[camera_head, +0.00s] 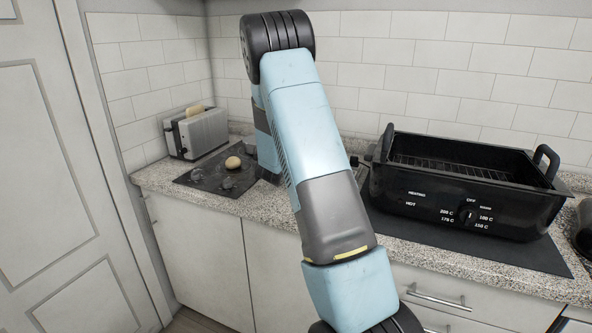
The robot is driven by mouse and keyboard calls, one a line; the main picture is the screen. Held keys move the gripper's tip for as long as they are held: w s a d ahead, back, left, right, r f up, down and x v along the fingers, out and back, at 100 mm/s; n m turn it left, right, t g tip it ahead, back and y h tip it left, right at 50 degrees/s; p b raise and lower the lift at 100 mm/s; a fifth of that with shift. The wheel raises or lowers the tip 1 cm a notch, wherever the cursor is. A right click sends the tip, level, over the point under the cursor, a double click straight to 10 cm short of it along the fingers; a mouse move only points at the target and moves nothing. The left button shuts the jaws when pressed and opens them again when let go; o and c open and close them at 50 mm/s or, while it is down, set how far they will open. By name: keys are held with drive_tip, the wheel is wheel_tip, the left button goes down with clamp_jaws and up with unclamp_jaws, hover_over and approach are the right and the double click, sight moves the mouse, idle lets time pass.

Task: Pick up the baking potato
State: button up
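A round, pale tan lump that looks like the baking potato (233,162) lies on a dark flat board (197,177) on the left part of the counter. My blue and grey arm rises from the bottom of the picture, bends at a black joint near the top and comes down again behind itself. The lower part of that far link shows just right of the potato. My gripper's fingers are not visible, hidden behind the arm, so I cannot see their gap or their contact with anything.
A silver toaster (203,133) with a bread-like piece in its top (194,110) stands behind the board. Small clear or grey items (228,183) lie near the potato. A large black roaster (460,190) fills the counter on the right. A tiled wall (400,75) stands behind.

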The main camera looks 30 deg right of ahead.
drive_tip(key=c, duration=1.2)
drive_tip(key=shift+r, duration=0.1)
